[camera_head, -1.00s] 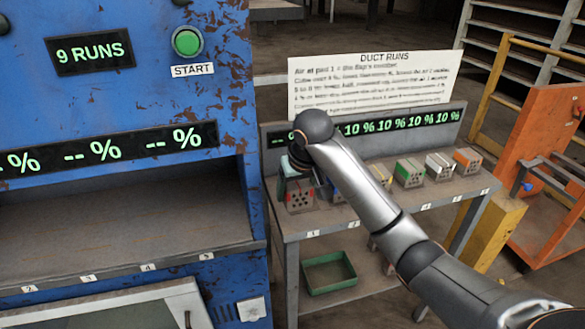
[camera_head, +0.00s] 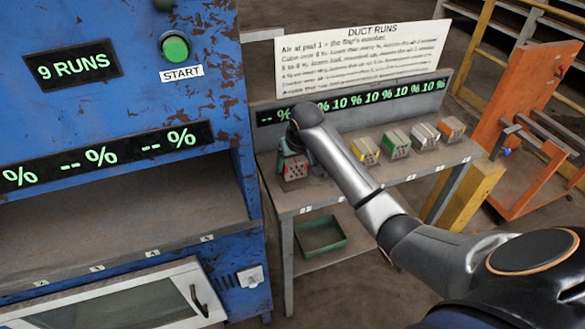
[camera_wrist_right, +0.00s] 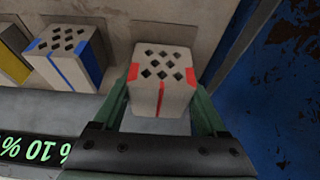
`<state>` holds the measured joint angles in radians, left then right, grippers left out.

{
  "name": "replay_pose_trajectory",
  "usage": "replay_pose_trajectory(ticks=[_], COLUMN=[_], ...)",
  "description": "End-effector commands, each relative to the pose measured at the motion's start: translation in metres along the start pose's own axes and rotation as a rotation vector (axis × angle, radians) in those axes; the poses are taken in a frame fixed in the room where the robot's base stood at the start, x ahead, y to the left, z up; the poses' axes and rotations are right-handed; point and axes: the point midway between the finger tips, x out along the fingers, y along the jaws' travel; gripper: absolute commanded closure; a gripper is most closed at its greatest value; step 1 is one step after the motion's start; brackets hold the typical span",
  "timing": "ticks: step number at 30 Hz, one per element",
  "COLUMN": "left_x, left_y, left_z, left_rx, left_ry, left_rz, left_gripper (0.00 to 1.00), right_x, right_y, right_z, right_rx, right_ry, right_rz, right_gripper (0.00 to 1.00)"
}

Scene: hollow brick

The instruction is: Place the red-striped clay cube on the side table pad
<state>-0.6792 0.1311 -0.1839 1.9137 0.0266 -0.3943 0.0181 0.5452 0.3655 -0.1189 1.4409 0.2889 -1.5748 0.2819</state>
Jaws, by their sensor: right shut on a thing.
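The red-striped clay cube (camera_head: 294,169) is a pale hollow block with several dark holes in its top. It is at the left end of the side table (camera_head: 318,197), largely covered by my right arm in the head view. In the right wrist view the red-striped cube (camera_wrist_right: 162,78) sits between the green fingers of my right gripper (camera_wrist_right: 160,105), which is shut on it. The gripper also shows in the head view (camera_head: 291,155). I cannot tell whether the cube touches the table. My left gripper is not in view.
A blue-striped cube (camera_wrist_right: 72,55) stands beside it. Yellow (camera_head: 365,151), green (camera_head: 396,144), white (camera_head: 425,137) and orange (camera_head: 451,129) striped cubes line the table. The blue machine (camera_head: 120,90) stands close at left. A green tray (camera_head: 320,235) is on the lower shelf.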

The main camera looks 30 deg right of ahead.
Motion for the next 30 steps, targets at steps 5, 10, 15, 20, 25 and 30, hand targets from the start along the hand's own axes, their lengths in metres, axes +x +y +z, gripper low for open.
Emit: replay_pose_trajectory(ticks=[5, 10, 15, 20, 25, 30], left_x=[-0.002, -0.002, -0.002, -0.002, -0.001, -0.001], left_y=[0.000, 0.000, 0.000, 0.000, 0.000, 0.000], left_z=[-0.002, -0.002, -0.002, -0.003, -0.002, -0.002], left_rx=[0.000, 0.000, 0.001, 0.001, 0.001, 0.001], left_ry=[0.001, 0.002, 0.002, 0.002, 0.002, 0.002], left_rz=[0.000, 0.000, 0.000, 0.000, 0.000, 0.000], left_gripper=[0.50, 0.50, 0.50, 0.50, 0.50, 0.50], right_x=[0.019, 0.020, 0.022, 0.024, 0.024, 0.024], right_y=[0.000, 0.000, 0.000, 0.000, 0.000, 0.000], right_z=[0.008, 0.008, 0.009, 0.010, 0.010, 0.010], right_rx=[0.000, 0.000, 0.000, 0.000, 0.000, 0.000], right_ry=[-0.001, 0.002, 0.001, 0.000, 0.000, 0.000], right_rz=[0.000, -0.001, -0.001, 0.000, 0.000, 0.000], right_gripper=[0.81, 0.81, 0.81, 0.16, 0.00, 0.00])
